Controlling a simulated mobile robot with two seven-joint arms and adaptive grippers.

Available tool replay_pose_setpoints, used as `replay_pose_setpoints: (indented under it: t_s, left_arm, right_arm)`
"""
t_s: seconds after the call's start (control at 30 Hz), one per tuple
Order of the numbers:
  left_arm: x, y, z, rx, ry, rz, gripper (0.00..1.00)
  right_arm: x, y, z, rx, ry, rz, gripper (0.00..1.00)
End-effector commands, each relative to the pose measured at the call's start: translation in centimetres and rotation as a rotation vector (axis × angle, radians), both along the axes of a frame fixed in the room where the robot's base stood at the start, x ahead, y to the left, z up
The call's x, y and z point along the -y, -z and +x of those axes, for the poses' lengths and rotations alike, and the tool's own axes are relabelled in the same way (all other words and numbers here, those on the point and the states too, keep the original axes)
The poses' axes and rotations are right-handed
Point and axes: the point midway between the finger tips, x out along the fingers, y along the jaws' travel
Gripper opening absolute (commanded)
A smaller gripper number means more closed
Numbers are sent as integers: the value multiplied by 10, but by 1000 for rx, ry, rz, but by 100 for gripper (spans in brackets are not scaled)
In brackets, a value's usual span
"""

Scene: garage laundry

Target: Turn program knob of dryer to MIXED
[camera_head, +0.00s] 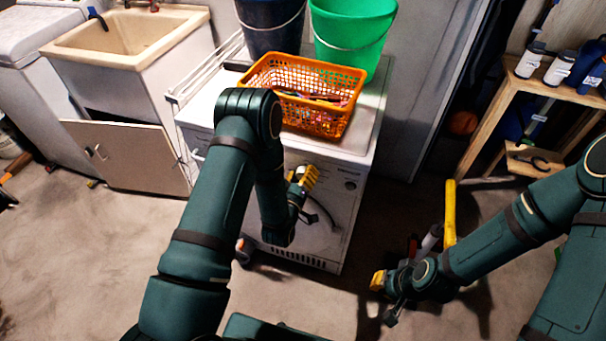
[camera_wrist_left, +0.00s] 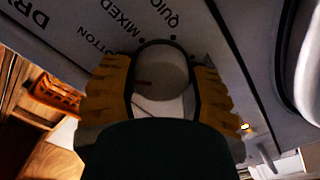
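The dryer (camera_head: 318,225) is the white front-loading machine behind my left arm in the head view. Its program knob (camera_wrist_left: 162,72) is the round grey knob in the left wrist view, with a short brownish mark at its left side. The labels COTTON, MIXED and one beginning QUIC are on the panel above and to the left of the knob. My left gripper (camera_wrist_left: 161,92) has its yellow fingers on both sides of the knob, with no clear gap. In the head view the left gripper (camera_head: 303,178) is at the dryer's front. My right gripper (camera_head: 384,298) is open and empty, low over the floor.
An orange basket (camera_head: 310,115) and green (camera_head: 362,40) and dark blue (camera_head: 268,25) buckets stand on the dryer. A drying rack (camera_head: 205,72) and sink (camera_head: 125,38) are at left. A wooden shelf (camera_head: 500,95) with bottles stands at right. A yellow-handled object (camera_head: 450,212) is near my right gripper.

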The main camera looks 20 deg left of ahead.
Motion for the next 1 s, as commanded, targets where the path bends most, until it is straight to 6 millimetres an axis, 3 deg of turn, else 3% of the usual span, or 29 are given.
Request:
replay_pose_setpoints:
  t_s: [0.03,0.07,0.57,1.0]
  left_arm:
    - [0,0,0,1,1,0,19]
    - [0,0,0,1,1,0,13]
    - [1,-1,0,4,1,60,12]
    - [2,-1,0,16,1,401,12]
  right_arm:
    - [0,0,0,0,0,0,0]
    - [0,0,0,0,0,0,0]
    - [0,0,0,0,0,0,0]
    - [0,0,0,0,0,0,0]
